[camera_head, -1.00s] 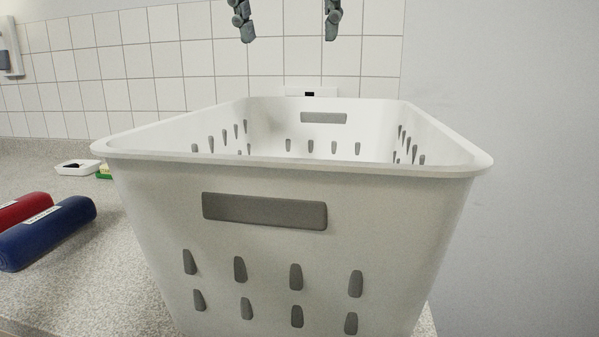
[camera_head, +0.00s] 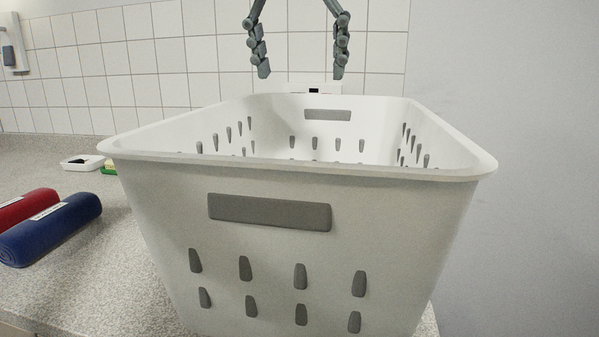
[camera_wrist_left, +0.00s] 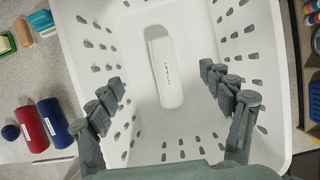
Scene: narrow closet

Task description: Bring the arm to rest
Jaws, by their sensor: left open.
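My left gripper (camera_head: 301,73) hangs from the top of the head view, above the far part of the white basket (camera_head: 275,255). Its two fingers are spread apart with nothing between them. In the left wrist view the open fingers (camera_wrist_left: 162,77) point down into the basket (camera_wrist_left: 274,90). A white roll with small dark lettering (camera_wrist_left: 166,95) lies on the basket floor, apart from the fingers. The basket's front wall hides this roll in the head view. My right gripper shows in neither view.
A blue roll (camera_head: 55,232) and a red roll (camera_head: 22,208) lie on the speckled counter left of the basket. A white dish (camera_head: 82,162) and a green-and-yellow sponge (camera_head: 109,167) sit farther back. A tiled wall stands behind; a plain grey wall (camera_head: 500,80) closes the right.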

